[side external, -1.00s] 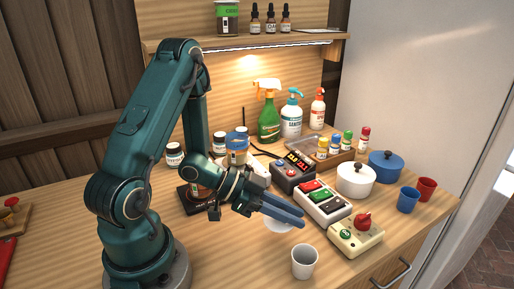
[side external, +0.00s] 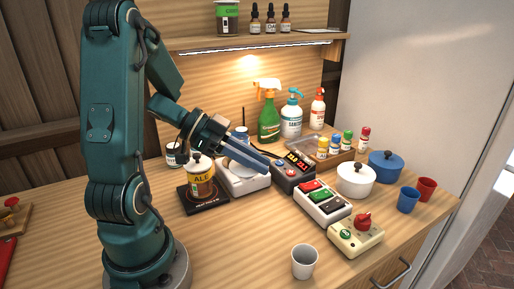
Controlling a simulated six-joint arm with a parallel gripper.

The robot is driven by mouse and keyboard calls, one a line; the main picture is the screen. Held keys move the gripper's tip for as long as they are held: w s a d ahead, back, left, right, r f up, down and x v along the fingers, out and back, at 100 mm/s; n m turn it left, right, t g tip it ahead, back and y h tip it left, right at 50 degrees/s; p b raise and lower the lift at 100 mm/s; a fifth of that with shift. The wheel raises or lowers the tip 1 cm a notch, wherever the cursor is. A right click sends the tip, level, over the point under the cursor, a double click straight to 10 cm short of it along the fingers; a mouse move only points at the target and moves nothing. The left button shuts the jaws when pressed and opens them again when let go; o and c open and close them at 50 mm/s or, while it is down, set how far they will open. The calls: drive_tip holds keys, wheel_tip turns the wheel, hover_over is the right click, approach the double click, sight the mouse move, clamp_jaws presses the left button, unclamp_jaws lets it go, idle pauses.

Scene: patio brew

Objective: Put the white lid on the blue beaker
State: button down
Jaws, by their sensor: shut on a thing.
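My gripper (side external: 257,162) is shut, with its long blue-grey fingers over the white stirrer-like base (side external: 257,184) at the middle of the table. A pale round edge, apparently the white lid (side external: 234,169), shows just under the fingers. The fingers hide most of it, so I cannot tell whether it touches anything below. A small blue cup (side external: 408,200), which may be the blue beaker, stands upright and uncovered at the right. The blue-rimmed amber vessel seen earlier behind the gripper is now mostly or wholly hidden.
An ALE jar (side external: 201,184) with a black-knobbed lid stands on a black plate (side external: 207,205) close left of the gripper. Button boxes (side external: 322,205), a white pot (side external: 356,180) and a blue pot (side external: 386,166) stand right. A white cup (side external: 304,262) stands in front, with clear table to its left.

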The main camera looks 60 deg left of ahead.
drive_tip(key=w+d+r, duration=0.3)
drive_tip(key=d+r, duration=0.2)
drive_tip(key=r, duration=0.1)
drive_tip(key=w+a+n+t+y, duration=0.2)
drive_tip(key=a+n+y, duration=1.2)
drive_tip(key=a, duration=0.9)
drive_tip(key=shift+m+g, duration=0.3)
drive_tip(key=shift+w+a+f, duration=0.1)
drive_tip(key=shift+w+f, duration=0.05)
drive_tip(key=shift+f, duration=2.65)
drive_tip(key=shift+f, duration=0.4)
drive_tip(key=c, duration=0.8)
unclamp_jaws()
drive_tip(key=shift+o, duration=0.2)
